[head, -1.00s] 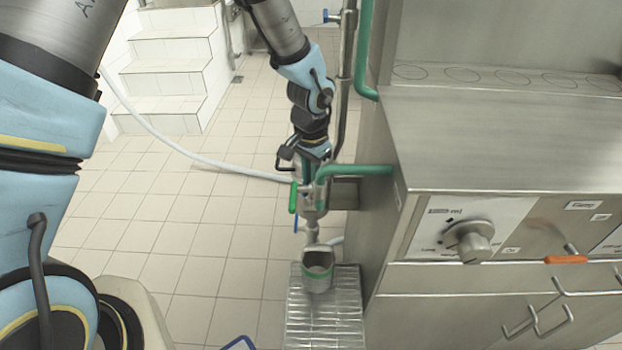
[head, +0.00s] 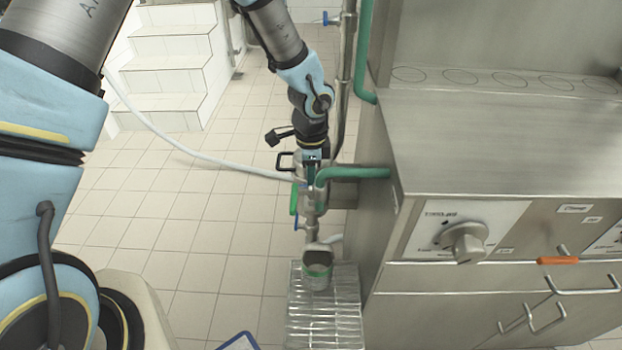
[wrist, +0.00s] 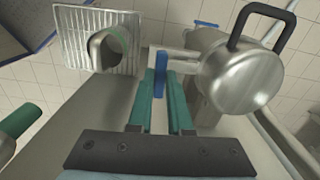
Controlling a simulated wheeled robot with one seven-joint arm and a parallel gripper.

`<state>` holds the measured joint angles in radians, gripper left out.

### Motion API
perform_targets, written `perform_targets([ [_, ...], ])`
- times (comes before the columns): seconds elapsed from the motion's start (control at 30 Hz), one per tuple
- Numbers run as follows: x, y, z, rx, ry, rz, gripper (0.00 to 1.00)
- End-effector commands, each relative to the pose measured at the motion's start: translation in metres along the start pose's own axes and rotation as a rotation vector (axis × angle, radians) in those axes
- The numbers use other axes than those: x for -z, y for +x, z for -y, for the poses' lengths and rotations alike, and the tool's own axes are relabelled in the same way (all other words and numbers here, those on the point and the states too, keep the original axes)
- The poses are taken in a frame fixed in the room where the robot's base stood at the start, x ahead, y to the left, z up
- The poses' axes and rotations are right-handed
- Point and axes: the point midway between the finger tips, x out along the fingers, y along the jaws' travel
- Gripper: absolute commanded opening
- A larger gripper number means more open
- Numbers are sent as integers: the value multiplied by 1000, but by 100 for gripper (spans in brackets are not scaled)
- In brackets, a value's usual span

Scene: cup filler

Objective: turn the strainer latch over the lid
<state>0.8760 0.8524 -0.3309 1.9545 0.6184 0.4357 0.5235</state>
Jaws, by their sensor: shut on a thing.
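The latch shows in the wrist view as a blue grip (wrist: 160,74) on a short metal arm (wrist: 180,55) that reaches toward the lid. My gripper (wrist: 161,90) is shut on the blue grip, with a green finger on each side. The round steel lid (wrist: 238,78) with a black loop handle (wrist: 262,20) is right of my fingers. In the head view my gripper (head: 311,165) is at the top of the strainer housing (head: 312,197), largely covering the latch there. I cannot tell whether the latch lies over the lid.
A cup (head: 317,278) with a green band stands on a metal rack (head: 325,325) below the outlet. A green pipe (head: 355,173) runs close right of my gripper to the steel cabinet (head: 490,140). A white hose (head: 200,155) passes behind. Open tiled floor lies left.

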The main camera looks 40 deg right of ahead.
Motion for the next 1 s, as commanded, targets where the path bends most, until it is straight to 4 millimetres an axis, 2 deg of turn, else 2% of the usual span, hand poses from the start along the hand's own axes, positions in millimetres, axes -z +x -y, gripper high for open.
perform_targets([
  [0.23, 1, -1, 1, 2, 66, -2, 0],
  [0.7, 1, -1, 1, 2, 79, -1, 0],
  [0.73, 1, -1, 1, 2, 79, -1, 19],
  [1.0, 0, 0, 0, 1, 78, -1, 48],
])
